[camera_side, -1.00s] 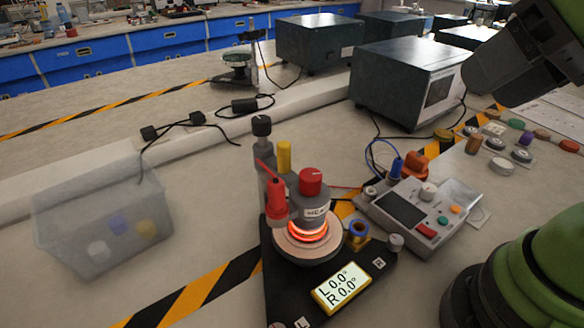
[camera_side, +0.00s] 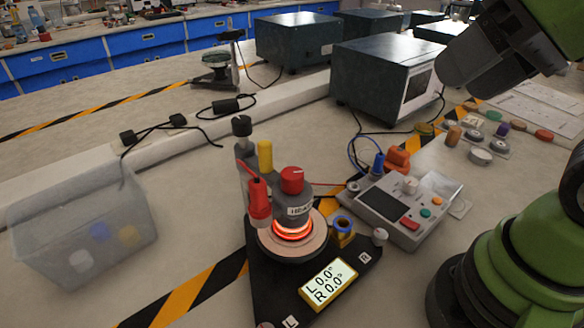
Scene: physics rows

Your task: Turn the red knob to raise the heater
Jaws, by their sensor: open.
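The red knob (camera_side: 291,180) tops a grey cylinder labelled "HEA…", the rest of the label being unclear. The heater ring (camera_side: 292,229) glows orange-red around the cylinder's foot, above a pale round disc (camera_side: 313,243). These stand on a black triangular base (camera_side: 265,290) with a lit display (camera_side: 328,283) reading L 0.0° and R 0.0°. My gripper (camera_side: 450,78) is a dark grey shape at the upper right, high above the bench and well apart from the knob. It is open, though its fingers are hard to make out.
A red handle (camera_side: 258,200) and a yellow cylinder (camera_side: 265,155) stand close beside the knob. A control box (camera_side: 398,215) with cables sits to the right, a clear bin (camera_side: 85,240) to the left. Dark metal boxes (camera_side: 385,75) stand behind. The bench between bin and base is clear.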

